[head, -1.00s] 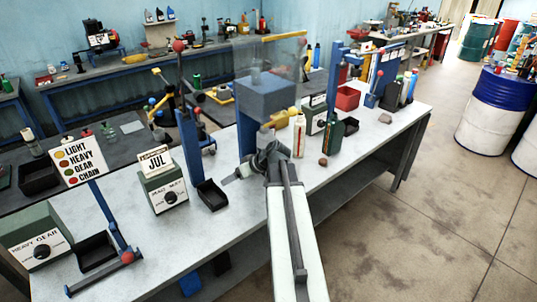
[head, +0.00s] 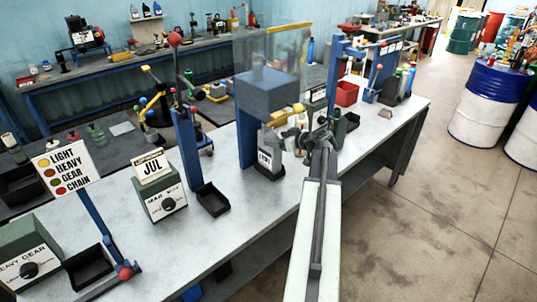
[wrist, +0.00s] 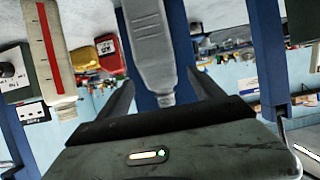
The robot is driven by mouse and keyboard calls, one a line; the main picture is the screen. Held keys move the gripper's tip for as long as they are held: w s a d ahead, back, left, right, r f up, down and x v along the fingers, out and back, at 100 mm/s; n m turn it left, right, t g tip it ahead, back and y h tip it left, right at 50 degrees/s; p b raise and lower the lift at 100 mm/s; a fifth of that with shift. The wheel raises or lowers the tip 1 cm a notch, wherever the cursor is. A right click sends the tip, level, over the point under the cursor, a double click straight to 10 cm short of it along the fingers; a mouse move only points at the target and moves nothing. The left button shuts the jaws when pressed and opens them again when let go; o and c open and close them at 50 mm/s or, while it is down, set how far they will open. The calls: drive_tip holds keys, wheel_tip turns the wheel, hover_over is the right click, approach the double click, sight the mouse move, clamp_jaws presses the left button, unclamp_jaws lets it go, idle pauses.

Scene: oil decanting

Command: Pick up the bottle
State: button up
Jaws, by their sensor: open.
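A grey, see-through bottle (wrist: 150,45) appears upside down in the wrist view, its neck pointing toward my palm. It lies in line with the gap between my jaws; I see no jaw contact. In the head view a grey bottle (head: 268,142) stands upright at the foot of the blue stand, just left of my gripper (head: 287,141). My gripper is open, with both fingers spread in the wrist view (wrist: 160,78). A white bottle with a red stripe (wrist: 52,50) is left in the wrist view; my gripper partly hides a white bottle (head: 302,121) in the head view.
The blue stand (head: 247,135) with a clear guard rises behind the bottle. A black bin (head: 212,200) and a dial box (head: 165,200) are left. The bench front (head: 260,215) is bare.

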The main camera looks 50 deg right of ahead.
sight(269, 138)
drive_tip(key=b+x, duration=0.2)
drive_tip(key=x, duration=0.3)
drive_tip(key=shift+w+d+f, duration=0.1)
drive_tip(key=shift+w+f, duration=0.1)
drive_tip(key=shift+w, duration=0.15)
clamp_jaws()
